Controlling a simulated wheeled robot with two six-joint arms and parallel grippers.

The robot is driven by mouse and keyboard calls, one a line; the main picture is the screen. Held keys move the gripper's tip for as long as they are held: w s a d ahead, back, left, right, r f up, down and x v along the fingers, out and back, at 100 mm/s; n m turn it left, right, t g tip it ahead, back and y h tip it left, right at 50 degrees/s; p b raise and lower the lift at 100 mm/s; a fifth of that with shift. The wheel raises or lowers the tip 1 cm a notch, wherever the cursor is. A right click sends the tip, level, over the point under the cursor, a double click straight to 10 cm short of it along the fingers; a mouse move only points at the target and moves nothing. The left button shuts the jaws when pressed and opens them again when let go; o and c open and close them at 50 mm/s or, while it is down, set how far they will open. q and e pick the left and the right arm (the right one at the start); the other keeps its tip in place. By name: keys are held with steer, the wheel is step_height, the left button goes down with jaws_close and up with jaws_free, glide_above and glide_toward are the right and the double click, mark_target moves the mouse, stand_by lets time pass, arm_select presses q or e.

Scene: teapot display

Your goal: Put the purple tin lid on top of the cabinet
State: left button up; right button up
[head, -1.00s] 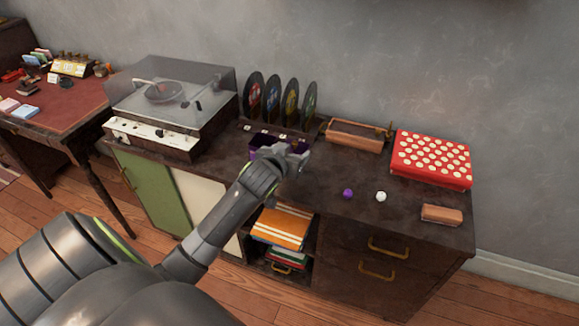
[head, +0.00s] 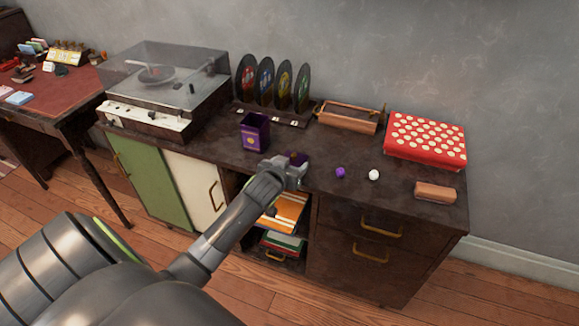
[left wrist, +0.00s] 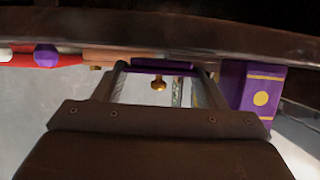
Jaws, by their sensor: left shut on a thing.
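The purple tin lid (head: 297,157) is held in my left gripper (head: 294,168), close to the cabinet top's front edge and mostly hidden by the gripper in the head view. In the left wrist view the lid (left wrist: 160,67) shows as a thin purple strip between the two fingers, with a gold knob (left wrist: 158,85). The cabinet (head: 330,203) has a dark brown top. I cannot tell whether the lid touches it. The purple tin (head: 254,132) stands upright and open on the cabinet, left of and behind my gripper. My right gripper is not in view.
A purple ball (head: 340,173) and a white ball (head: 374,174) lie right of the gripper. A brown block (head: 435,192), a red dotted box (head: 426,140), a wooden rack (head: 348,117), upright records (head: 265,82) and a record player (head: 160,90) occupy the cabinet top.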

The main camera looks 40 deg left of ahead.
arm_select(q)
steer(key=shift+f, duration=0.3)
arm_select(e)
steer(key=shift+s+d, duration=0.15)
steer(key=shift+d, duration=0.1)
arm_select(q)
steer(key=shift+f, duration=0.15)
steer(key=o, duration=1.3)
steer(key=shift+c, duration=0.2)
steer(key=shift+s+r, duration=0.15)
steer(key=shift+r, duration=0.1)
steer(key=p+v, duration=0.1)
steer(key=v, duration=1)
steer(key=shift+s+d, duration=0.15)
steer(key=shift+s, duration=0.2)
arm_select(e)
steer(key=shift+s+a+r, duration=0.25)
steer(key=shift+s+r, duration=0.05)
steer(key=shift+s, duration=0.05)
